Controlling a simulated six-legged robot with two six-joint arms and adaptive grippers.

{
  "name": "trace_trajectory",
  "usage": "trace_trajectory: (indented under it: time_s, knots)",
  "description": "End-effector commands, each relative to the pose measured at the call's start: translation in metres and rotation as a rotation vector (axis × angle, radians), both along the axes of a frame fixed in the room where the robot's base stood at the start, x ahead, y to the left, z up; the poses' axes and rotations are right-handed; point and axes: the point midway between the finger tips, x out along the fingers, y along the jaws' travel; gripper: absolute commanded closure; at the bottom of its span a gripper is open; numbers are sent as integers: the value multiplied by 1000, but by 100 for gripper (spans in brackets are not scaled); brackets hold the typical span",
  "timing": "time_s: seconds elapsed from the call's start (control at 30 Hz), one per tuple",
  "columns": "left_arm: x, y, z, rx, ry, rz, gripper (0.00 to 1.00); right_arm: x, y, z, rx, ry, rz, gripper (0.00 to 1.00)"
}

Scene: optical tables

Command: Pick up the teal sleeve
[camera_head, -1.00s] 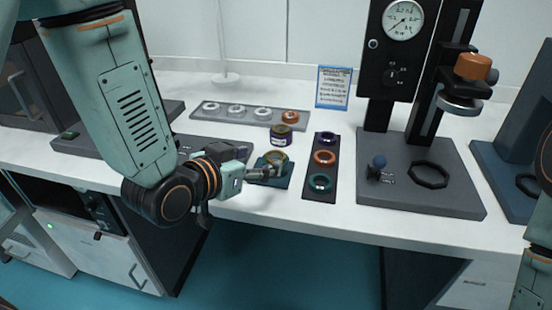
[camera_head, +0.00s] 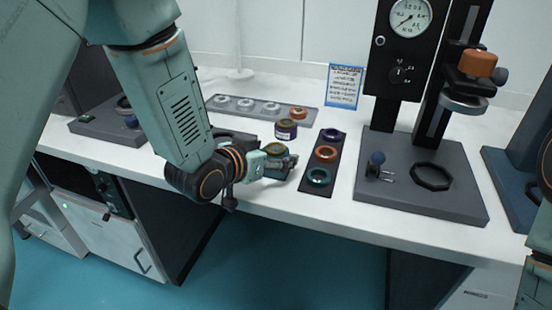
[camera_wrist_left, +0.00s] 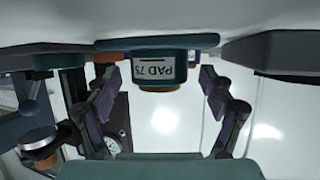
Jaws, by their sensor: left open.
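A teal ring-shaped sleeve (camera_head: 319,176) lies at the near end of a narrow black tray (camera_head: 307,182) in the head view. My left gripper (camera_head: 288,166) is left of that tray, at a small jar (camera_head: 275,150) on a teal pad. In the left wrist view, which is upside down, my left gripper (camera_wrist_left: 162,92) is open. Its fingers stand either side of a dark jar labelled PAD 75 (camera_wrist_left: 155,70), with gaps visible. A teal piece (camera_wrist_left: 50,61), seemingly the sleeve, shows at the left there. My right gripper is out of view.
An orange ring (camera_head: 326,153) and a purple ring (camera_head: 331,135) share the black tray. A purple jar (camera_head: 286,130) stands behind my gripper. A grey strip with white rings (camera_head: 246,103) lies farther back. A gauge stand (camera_head: 420,190) is at right.

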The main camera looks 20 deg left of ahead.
Motion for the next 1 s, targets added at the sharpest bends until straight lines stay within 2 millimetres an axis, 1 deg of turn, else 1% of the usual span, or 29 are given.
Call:
trace_trajectory:
  time_s: [0.17, 0.2, 0.9, 0.97, 1.0]
  knots:
    - [0, 1, 0, -1, 0, 1, 18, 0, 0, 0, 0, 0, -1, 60]
    - [-1, 0, 0, -1, 0, 1, 20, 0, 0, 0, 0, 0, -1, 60]
    - [-2, -2, 1, -1, -1, 4, 79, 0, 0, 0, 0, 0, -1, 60]
    - [-2, -1, 1, -1, -2, 4, 83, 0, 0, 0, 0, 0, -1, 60]
    - [-2, -1, 1, -1, -2, 4, 83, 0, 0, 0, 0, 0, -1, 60]
